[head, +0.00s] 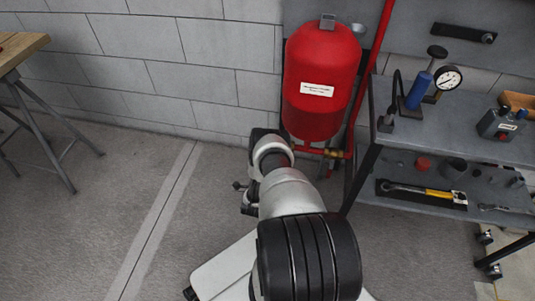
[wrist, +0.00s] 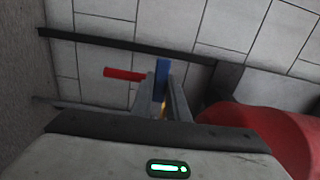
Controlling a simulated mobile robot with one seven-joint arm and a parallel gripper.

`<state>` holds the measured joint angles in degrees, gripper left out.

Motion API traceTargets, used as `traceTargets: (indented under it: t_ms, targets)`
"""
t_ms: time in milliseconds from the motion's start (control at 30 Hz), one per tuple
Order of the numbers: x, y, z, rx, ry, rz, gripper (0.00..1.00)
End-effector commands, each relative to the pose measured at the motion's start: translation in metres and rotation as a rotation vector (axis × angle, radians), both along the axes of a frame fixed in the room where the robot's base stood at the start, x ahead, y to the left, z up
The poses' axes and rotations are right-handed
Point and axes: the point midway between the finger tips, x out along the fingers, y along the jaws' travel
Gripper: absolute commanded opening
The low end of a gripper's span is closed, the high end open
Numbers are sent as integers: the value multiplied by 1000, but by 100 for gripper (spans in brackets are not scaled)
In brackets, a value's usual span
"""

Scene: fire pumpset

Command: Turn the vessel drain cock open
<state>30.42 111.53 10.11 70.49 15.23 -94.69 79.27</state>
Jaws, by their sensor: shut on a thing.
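The red pressure vessel (head: 320,75) with a white label hangs by the block wall in the head view. Its red side (wrist: 270,130) fills the lower right of the wrist view. My gripper (wrist: 162,82) is shut on a narrow blue piece, which looks like the drain cock's handle (wrist: 161,68). A brass-coloured part (wrist: 164,104) shows between the fingers, behind the blue piece. A red pipe stub (wrist: 124,74) sticks out to the left of the fingers. In the head view my own arm hides the fingers and the cock.
A red pipe (head: 372,70) runs up right of the vessel, with a brass fitting (head: 332,152) near its foot. A grey shelf cart (head: 430,150) with a gauge and tools stands at the right. A wooden-topped bench (head: 20,48) is far left. Floor between is clear.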

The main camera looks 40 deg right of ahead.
Motion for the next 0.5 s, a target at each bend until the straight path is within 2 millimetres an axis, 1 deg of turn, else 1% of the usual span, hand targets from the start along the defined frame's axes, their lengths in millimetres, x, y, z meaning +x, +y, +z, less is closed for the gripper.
traceTargets:
  t_ms: [200,500]
  targets:
    - [1,0,4,30,-37,3,0]
    - [1,0,4,37,-46,3,0]
